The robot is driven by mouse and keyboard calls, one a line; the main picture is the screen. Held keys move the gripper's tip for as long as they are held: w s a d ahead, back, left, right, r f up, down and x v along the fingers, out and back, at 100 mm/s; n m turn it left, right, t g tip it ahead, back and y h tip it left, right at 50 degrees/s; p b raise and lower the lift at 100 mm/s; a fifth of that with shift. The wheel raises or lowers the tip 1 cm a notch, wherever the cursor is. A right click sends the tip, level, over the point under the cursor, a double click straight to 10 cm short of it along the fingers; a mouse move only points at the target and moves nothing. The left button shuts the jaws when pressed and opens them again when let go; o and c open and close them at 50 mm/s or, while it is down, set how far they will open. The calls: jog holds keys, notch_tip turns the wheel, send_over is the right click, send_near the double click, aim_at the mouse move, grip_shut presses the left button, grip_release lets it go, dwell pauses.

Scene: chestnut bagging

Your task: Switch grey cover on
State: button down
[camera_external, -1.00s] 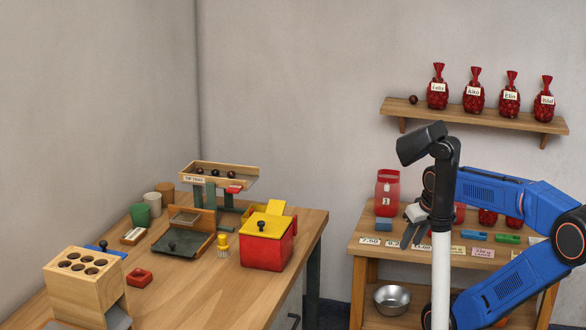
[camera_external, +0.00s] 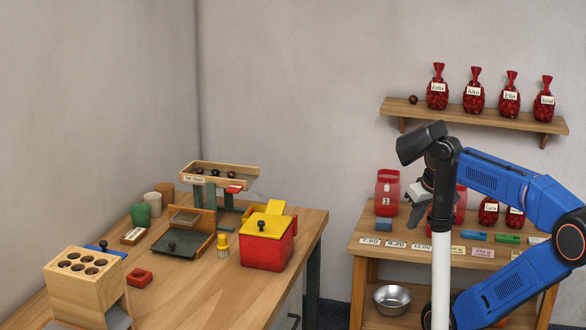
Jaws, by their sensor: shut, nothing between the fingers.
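My gripper (camera_external: 416,192) is shut and empty. It is in front of the price-tag shelf at the right, partly behind the white post and black arm parts, well away from the workbench. I cannot tell for certain which thing is the grey cover. A grey slab (camera_external: 117,316) shows at the foot of the wooden block with holes. No switch is clearly visible.
The wooden shelf (camera_external: 357,243) holds a red jar (camera_external: 387,190) and price tags.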

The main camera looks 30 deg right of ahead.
notch_tip(320, 180, up, 11)
jog(key=w+a+r+n+g+y, duration=0.1)
jog(key=w+a+r+n+y, duration=0.15)
jog(key=w+a, duration=1.15)
jog(key=w+a+r+n+g+y, duration=0.1)
jog(key=w+a+r+n+y, duration=0.15)
jog(key=w+a, duration=1.15)
jog(key=w+a+f+n+g+y, duration=0.1)
jog(key=w+a+f+n, duration=0.15)
jog(key=a, duration=1.05)
jog(key=w+a+f+n+g+y, duration=0.1)
jog(key=a+f, duration=0.2)
jog(key=a, duration=1)
jog(key=f, duration=0.5)
jog(key=shift+w+a+f, duration=0.15)
jog(key=shift+a+f, duration=0.1)
jog(key=shift+a, duration=0.15)
send_over(182, 246)
notch_tip(182, 246, down, 8)
jog(key=shift+f, duration=0.15)
